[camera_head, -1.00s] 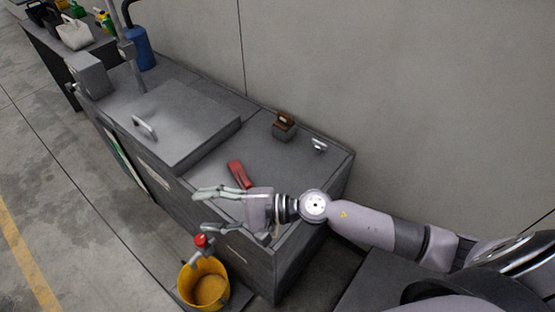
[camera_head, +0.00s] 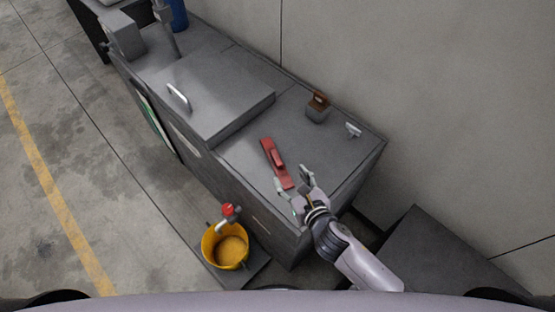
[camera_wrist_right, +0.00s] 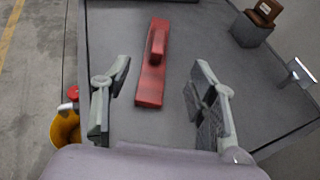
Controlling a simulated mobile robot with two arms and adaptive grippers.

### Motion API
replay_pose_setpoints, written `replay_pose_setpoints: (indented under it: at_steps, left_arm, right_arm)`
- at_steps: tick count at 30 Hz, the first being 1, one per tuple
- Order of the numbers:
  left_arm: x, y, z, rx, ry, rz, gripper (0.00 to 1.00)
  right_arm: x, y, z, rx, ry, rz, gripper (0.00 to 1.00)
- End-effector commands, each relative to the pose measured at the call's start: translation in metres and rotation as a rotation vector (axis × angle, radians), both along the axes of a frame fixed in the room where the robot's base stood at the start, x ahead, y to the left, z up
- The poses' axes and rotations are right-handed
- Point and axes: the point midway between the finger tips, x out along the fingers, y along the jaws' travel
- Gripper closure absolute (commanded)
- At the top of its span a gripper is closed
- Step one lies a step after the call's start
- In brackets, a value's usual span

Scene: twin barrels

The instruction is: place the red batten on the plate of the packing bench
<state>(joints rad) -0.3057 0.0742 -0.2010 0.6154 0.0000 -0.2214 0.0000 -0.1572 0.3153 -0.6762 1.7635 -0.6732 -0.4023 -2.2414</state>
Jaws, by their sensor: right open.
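The red batten (camera_head: 270,153) lies flat on the grey bench top (camera_head: 239,152), with a raised red grip on its upper face. It also shows in the right wrist view (camera_wrist_right: 151,84), between and beyond the two fingers. My right gripper (camera_head: 292,180) is open and empty. It is at the near end of the batten, its fingers spread to either side, and I see no contact. In the right wrist view the open fingers (camera_wrist_right: 160,85) stand wide apart. My left gripper is out of view. I cannot make out a plate for certain.
A raised grey lid with a handle (camera_head: 179,97) covers the bench's left part. A small grey block with a brown top (camera_head: 318,106) and a metal fitting (camera_head: 353,130) stand toward the wall. A yellow bucket (camera_head: 226,247) with a red-topped tap above stands below the front edge.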

Motion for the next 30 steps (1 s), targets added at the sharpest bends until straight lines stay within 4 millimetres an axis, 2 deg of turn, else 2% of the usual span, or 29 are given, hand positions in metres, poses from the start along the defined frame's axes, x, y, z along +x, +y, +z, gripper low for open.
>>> replay_pose_setpoints:
  at_steps: [3, 6, 14, 24, 30]
  left_arm:
    - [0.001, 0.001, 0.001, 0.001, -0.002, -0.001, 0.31]
    - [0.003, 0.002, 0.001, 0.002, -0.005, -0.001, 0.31]
    - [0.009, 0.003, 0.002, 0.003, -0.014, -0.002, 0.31]
    - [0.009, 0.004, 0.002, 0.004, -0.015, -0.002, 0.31]
    - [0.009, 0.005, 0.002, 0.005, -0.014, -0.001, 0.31]
  right_arm:
    - [0.021, 0.009, -0.008, 0.001, -0.002, -0.001, 0.47]
    - [0.032, 0.013, -0.014, 0.0, -0.001, -0.001, 0.47]
    - [0.046, 0.02, -0.019, 0.0, -0.002, -0.001, 0.47]
    - [0.079, 0.036, -0.036, 0.0, -0.002, 0.0, 0.47]
    - [0.082, 0.037, -0.037, -0.001, -0.002, 0.002, 0.47]
